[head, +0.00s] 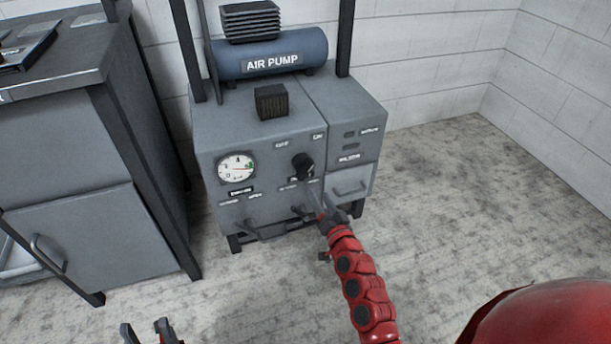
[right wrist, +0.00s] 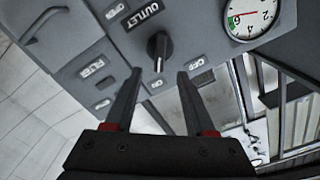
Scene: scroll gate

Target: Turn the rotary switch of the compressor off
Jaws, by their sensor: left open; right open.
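The compressor (head: 225,130) is a grey cabinet against the back wall. Its black rotary switch (head: 303,165) is on the front face, right of a round gauge. In the right wrist view the switch (right wrist: 159,48) sits below the OUTLET label, with its handle pointing roughly down toward the gripper. My right gripper (head: 309,195) is open just in front of the switch. In the right wrist view its empty fingers (right wrist: 159,80) point at the panel, one on each side of and short of the switch. My left gripper (head: 147,330) is open and empty at the bottom edge of the head view.
A blue AIR PUMP tank (head: 270,52) sits on top between dark posts. The gauge (head: 237,168) is on the left of the front panel. A grey cabinet (head: 80,240) stands at the left. The floor (head: 470,200) to the right is clear.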

